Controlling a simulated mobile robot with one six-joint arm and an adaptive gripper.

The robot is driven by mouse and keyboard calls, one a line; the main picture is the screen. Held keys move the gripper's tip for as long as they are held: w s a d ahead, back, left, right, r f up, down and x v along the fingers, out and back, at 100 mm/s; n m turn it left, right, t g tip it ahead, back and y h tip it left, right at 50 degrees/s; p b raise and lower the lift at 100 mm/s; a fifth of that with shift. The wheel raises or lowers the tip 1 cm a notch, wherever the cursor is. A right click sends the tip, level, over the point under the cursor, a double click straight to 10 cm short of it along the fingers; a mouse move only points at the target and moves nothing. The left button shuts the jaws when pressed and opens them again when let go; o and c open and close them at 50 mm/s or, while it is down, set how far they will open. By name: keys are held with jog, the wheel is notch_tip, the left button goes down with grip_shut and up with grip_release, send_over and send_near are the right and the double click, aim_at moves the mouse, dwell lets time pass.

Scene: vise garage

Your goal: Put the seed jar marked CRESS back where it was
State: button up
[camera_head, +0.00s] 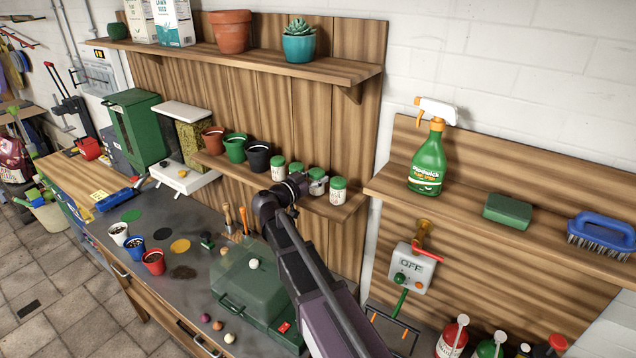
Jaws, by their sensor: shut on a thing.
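Several small seed jars with green lids stand in a row at the right end of the lower shelf (345,208). I cannot tell whether this jar touches the shelf. The rightmost jar (338,196) stands just right of it, and another jar (278,171) stands at the left of the row. A jar lid (296,167) shows behind my gripper, which hides its body. The labels are too small to read, so I cannot tell which jar is CRESS.
Red, green and black pots (236,147) stand left of the jars. The upper shelf (335,71) overhangs them. Below are a clear-lidded green propagator (245,285) and small cups (153,262) on the bench. A spray bottle (428,165) stands on the right shelf.

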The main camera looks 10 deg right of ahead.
jog(key=shift+f, duration=0.25)
jog(key=o, duration=0.9)
jog(key=shift+r, duration=0.15)
jog(key=shift+r, duration=0.15)
jog(key=v, duration=1.2)
